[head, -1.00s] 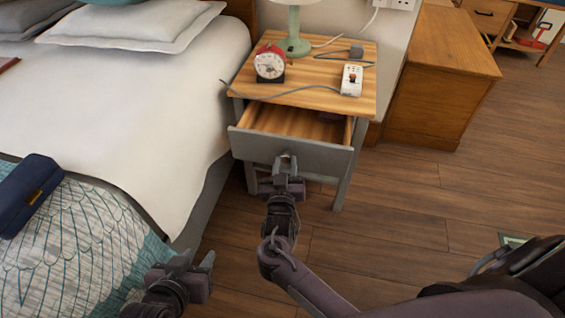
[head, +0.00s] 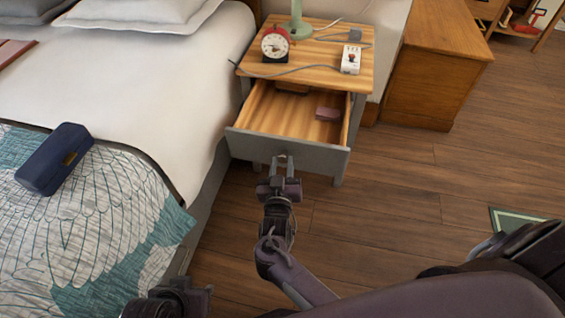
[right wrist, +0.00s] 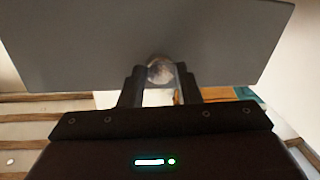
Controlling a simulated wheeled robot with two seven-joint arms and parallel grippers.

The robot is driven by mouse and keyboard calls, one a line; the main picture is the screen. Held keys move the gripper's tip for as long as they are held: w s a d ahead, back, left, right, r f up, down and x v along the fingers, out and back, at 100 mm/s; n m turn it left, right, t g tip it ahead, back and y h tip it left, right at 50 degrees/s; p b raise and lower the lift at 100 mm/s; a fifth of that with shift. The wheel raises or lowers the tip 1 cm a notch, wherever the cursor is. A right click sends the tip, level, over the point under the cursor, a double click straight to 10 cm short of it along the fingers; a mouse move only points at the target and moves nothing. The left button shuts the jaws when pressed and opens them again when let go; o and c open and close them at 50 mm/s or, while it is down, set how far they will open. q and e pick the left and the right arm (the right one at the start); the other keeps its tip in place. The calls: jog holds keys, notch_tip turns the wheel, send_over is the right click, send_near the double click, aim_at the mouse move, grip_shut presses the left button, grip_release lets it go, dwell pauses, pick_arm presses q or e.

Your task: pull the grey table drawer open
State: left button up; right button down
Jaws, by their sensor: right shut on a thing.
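The grey table drawer (head: 250,146) is pulled well out from the bedside table (head: 308,75). Its wooden inside shows, with a small dark reddish box (head: 328,113) and a brown item (head: 292,88) at the back. My right gripper (head: 279,167) is at the middle of the drawer front, shut on the round knob. In the right wrist view, the knob (right wrist: 160,70) sits between the two fingers, against the grey front (right wrist: 70,50). My left gripper (head: 185,295) is at the bottom edge beside the bed, partly cut off, and its jaws are unclear.
A red alarm clock (head: 275,45), a green lamp (head: 297,20) and a white socket strip (head: 350,60) with a grey cord stand on the tabletop. The bed (head: 130,80) with a navy case (head: 55,158) is at left. Wooden floor (head: 400,190) is open at right.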

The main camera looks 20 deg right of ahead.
jog(key=shift+a, duration=0.1)
jog(key=c, duration=1.1)
grip_release()
jog(key=shift+o, duration=0.2)
pick_arm(q)
jog(key=shift+a, duration=0.15)
pick_arm(e)
jog(key=shift+s, duration=0.1)
